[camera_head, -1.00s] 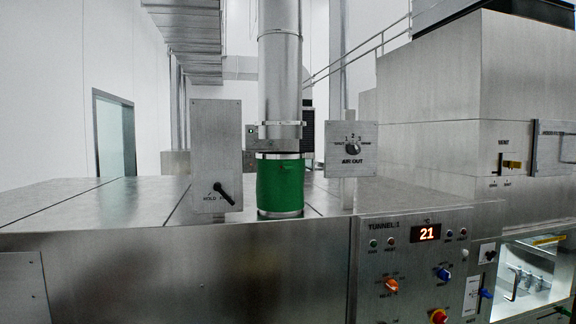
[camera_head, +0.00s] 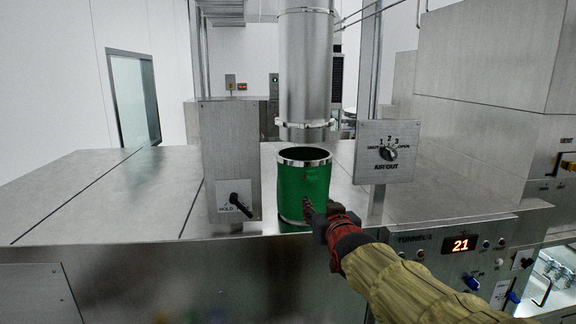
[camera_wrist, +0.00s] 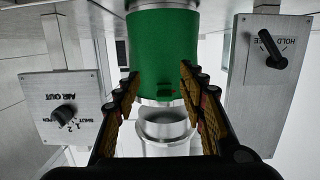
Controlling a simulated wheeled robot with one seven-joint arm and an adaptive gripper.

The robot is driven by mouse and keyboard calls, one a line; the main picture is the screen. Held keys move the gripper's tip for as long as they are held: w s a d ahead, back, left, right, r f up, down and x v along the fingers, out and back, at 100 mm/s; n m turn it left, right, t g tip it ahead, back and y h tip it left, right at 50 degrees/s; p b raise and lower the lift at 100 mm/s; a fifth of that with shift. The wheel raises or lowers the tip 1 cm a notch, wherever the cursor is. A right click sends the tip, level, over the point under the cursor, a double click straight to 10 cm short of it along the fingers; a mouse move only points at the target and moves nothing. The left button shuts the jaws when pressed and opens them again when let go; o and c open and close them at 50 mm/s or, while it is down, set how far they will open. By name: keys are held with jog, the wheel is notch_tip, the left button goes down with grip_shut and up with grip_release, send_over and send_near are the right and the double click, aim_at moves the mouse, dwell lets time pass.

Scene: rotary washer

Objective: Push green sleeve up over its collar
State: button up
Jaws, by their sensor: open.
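The green sleeve (camera_head: 302,188) stands upright on the metal housing top, with a steel rim at its upper end. Above it hangs the vertical duct with its collar (camera_head: 306,124); a gap separates the two. My gripper (camera_head: 320,212) is in front of the sleeve at its lower right. In the upside-down wrist view, the sleeve (camera_wrist: 165,45) shows between my open fingers (camera_wrist: 158,78), which point at it from either side. Whether they touch it I cannot tell. The duct end (camera_wrist: 165,128) shows below the sleeve there.
A HOLD/FREE lever panel (camera_head: 231,165) stands close to the left of the sleeve. An AIR OUT dial box (camera_head: 387,152) stands to the right, above my arm. A control panel reading 21 (camera_head: 461,245) is on the front right. The housing top at left is clear.

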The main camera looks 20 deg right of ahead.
aim_at(313, 180)
notch_tip(313, 180, up, 5)
jog(key=t, duration=0.2)
jog(key=p+x, duration=0.2)
jog(key=x, duration=0.5)
jog(key=shift+w+a+f, duration=0.1)
jog(key=shift+w, duration=0.35)
jog(key=shift+c, duration=1.3)
jog(key=c, duration=0.8)
grip_shut()
